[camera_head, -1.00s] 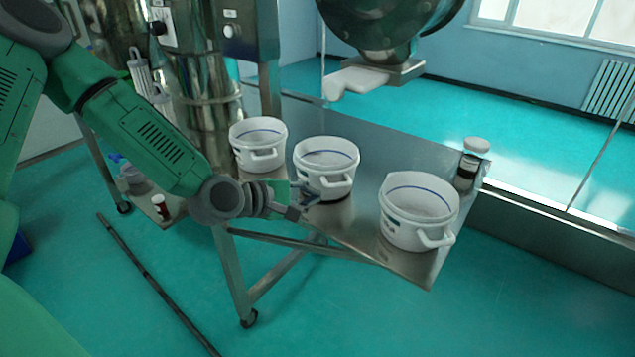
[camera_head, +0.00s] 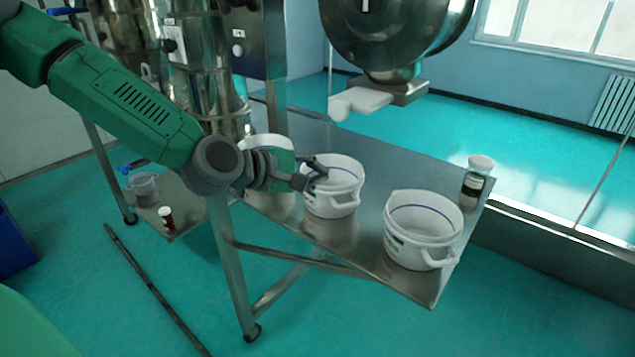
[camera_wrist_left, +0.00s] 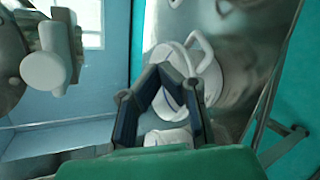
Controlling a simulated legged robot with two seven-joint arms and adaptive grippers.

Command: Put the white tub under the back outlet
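Three white tubs with blue lines inside stand in a row on the steel table: a left tub (camera_head: 262,142), a middle tub (camera_head: 340,200) and a right tub (camera_head: 424,232). My left gripper (camera_head: 318,178) is at the left rim of the middle tub and partly covers the left tub. In the left wrist view, its dark fingers (camera_wrist_left: 163,72) bend towards each other in front of a white tub with a handle (camera_wrist_left: 205,50). Whether the tips are apart or grip the rim is not clear. A white outlet (camera_head: 360,102) sticks out under the hanging steel drum. My right gripper is not in view.
A lidded jar (camera_head: 478,180) stands at the table's right corner. Shiny steel cylinders (camera_head: 205,85) and a control box stand behind my left arm. A low shelf holds a clear jug (camera_head: 142,184) and a small red-and-white bottle (camera_head: 167,217). Table surface (camera_head: 370,160) behind the tubs is bare.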

